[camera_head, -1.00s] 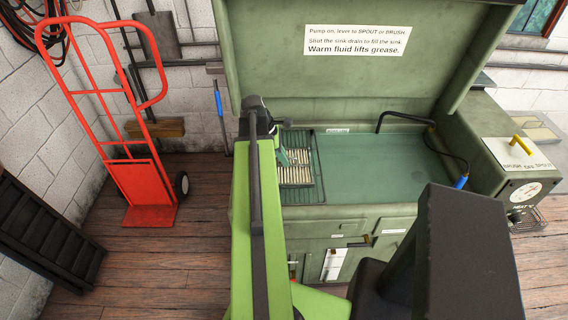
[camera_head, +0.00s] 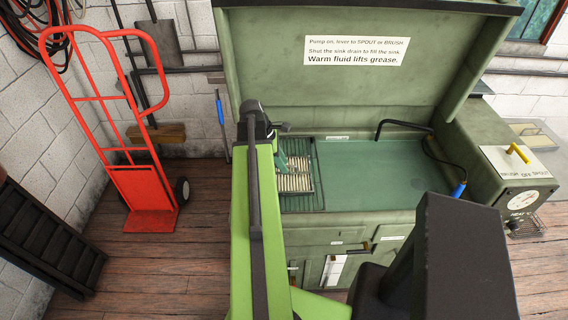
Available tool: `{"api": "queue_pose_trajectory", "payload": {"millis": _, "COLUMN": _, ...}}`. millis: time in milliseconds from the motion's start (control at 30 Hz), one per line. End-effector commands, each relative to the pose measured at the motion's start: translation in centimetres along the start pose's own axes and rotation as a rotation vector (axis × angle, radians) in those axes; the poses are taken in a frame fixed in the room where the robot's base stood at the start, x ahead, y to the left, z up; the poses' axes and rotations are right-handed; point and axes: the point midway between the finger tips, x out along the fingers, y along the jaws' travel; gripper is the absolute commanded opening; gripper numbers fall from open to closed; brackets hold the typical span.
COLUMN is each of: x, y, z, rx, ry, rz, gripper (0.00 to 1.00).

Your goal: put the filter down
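A cream, ribbed panel that looks like the filter (camera_head: 294,183) is at the left end of the green wash sink, over or on the dark wire rack (camera_head: 318,175). Whether it touches the rack is unclear. My green arm reaches up to the sink from the bottom of the view. My gripper (camera_head: 282,158) is at the upper left edge of the filter, with a teal finger part showing. The arm hides most of the gripper, so its opening and any hold on the filter cannot be made out.
The sink basin (camera_head: 375,172) right of the rack is clear, with a black spout hose (camera_head: 400,124) behind it. The raised lid (camera_head: 300,95) stands at the back. A control box (camera_head: 518,195) is at right, a red hand truck (camera_head: 145,190) at left.

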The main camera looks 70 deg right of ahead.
Motion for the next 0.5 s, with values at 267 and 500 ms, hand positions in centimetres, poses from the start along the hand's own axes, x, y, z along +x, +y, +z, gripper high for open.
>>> {"api": "queue_pose_trajectory", "payload": {"millis": 267, "x": -7.4, "y": 0.0, "z": 0.5, "rx": -0.001, "ry": 0.000, "rz": 0.001, "gripper": 0.30}}
{"api": "queue_pose_trajectory", "payload": {"millis": 500, "x": -10.4, "y": 0.0, "z": 0.2, "rx": 0.001, "ry": 0.000, "rz": 0.000, "gripper": 0.30}}
